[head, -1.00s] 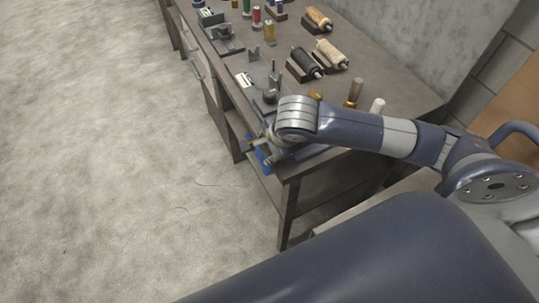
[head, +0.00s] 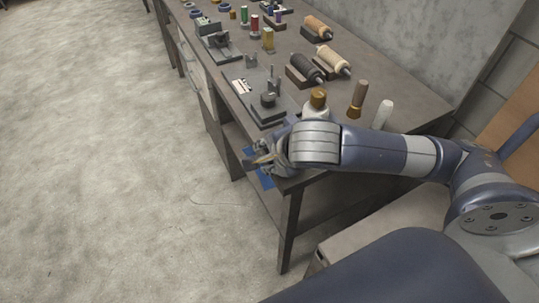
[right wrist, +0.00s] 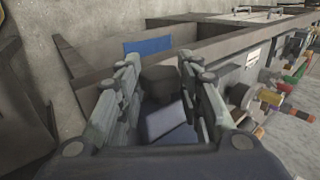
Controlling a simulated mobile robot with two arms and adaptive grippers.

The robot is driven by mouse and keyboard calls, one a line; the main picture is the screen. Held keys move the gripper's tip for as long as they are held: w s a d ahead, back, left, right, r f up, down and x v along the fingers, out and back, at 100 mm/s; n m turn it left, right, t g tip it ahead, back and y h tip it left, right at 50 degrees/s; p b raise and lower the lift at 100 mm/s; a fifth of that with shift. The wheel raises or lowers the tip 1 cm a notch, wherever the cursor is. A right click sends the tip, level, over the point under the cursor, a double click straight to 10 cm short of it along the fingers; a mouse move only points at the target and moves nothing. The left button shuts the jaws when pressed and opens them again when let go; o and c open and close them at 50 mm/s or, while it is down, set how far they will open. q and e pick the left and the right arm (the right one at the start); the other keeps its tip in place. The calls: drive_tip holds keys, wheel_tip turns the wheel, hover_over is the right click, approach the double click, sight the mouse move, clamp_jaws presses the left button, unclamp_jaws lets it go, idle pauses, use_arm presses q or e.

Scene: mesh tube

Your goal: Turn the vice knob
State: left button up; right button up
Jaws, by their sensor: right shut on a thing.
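My right gripper (head: 262,160) is at the near end of the workbench, at its front edge, with its fingers pointing out past the edge. In the right wrist view its two fingers (right wrist: 160,75) are on either side of a dark grey knob (right wrist: 160,80) and hold it. A blue-grey body (right wrist: 166,122), which looks like the vice, shows below the knob. In the head view my wrist hides the knob and most of the vice. My left gripper is in neither view.
The workbench (head: 400,105) carries a dark metal fixture (head: 268,102), a brown-capped bottle (head: 318,98), a brown-handled tool (head: 358,95), a white-handled tool (head: 382,113) and rollers (head: 305,67). A blue thing (right wrist: 148,46) shows beyond the fingers. The floor (head: 100,180) at left is clear.

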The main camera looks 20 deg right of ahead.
drive_tip(key=o, duration=1.1)
drive_tip(key=shift+r, duration=0.1)
wheel_tip(320, 180, up, 10)
drive_tip(key=shift+f, duration=0.1)
